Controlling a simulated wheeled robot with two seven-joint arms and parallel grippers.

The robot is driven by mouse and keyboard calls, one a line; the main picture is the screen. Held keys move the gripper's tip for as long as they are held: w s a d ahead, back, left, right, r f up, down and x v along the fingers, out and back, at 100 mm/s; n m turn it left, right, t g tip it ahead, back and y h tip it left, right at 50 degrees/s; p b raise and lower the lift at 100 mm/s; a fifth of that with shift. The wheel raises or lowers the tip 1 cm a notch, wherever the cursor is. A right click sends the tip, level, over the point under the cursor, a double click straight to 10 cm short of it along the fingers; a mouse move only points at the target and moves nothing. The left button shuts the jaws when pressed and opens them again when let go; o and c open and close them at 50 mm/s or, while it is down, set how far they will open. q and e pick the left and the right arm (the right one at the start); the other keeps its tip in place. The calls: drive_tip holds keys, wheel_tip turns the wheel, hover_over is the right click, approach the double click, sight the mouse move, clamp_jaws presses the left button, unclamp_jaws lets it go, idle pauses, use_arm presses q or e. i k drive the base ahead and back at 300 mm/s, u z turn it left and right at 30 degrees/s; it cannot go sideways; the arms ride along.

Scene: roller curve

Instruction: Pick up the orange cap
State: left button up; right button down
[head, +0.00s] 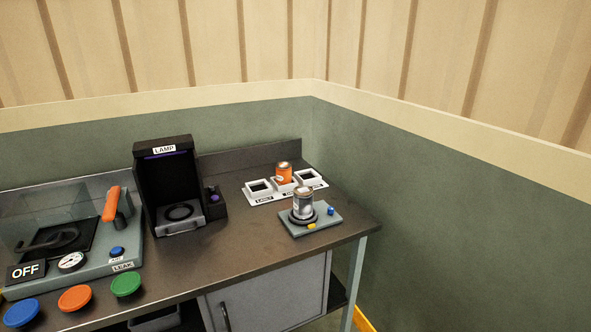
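The orange cap (75,298) is a flat round disc near the front left edge of the bench. It lies between a blue cap (22,312) on its left and a green cap (126,284) on its right. What lies under the caps is not clear from this view. Neither of my grippers shows in the head view.
The bench (230,245) has a LAMP box (165,185), a clear-lidded unit (110,262) with an orange handle, a white tray (262,200) holding an orange canister (284,172), and a grey base (325,218) with a metal canister (303,203). The middle front is clear.

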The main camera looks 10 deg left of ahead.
sight(76, 298)
drive_tip(key=z, duration=0.1)
drive_tip(key=k, duration=1.25)
drive_tip(key=u, duration=0.05)
drive_tip(key=i, duration=0.8)
drive_tip(key=u, duration=0.65)
